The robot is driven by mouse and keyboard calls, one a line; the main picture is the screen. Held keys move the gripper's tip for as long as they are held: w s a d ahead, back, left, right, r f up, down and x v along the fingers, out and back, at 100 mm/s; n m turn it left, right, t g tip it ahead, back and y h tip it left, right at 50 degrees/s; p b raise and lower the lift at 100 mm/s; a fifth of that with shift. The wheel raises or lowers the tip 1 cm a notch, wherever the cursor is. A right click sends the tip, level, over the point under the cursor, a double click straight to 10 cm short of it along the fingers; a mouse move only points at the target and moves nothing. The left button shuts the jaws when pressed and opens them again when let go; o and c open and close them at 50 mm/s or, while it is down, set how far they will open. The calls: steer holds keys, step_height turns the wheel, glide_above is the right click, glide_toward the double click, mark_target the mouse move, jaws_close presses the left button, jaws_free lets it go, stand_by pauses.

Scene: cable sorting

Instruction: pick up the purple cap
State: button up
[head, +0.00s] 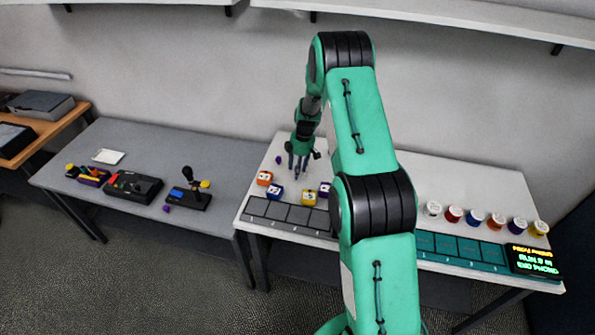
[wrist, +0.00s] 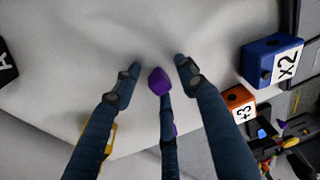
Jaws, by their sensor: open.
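A small purple cap (wrist: 158,80) shows in the wrist view between my spread fingertips, at the end of the middle finger. Whether that finger touches it cannot be told. In the head view a small purple piece (head: 278,160) lies on the white table just left of my gripper (head: 298,170). It looks like the same cap. My gripper points down over the table's back left part. In the wrist view my gripper (wrist: 157,67) is open, its fingers apart. Another purple patch (wrist: 175,130) shows partly behind the middle finger.
Grey bins (head: 270,210) line the front edge. Several capped jars (head: 475,218) stand at right. Joystick boxes (head: 132,186) are on the grey table.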

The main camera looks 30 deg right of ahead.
stand_by(0.4)
steer(key=c, duration=0.8)
steer(key=shift+c, duration=0.2)
steer(key=shift+r, duration=0.1)
steer(key=shift+r, duration=4.95)
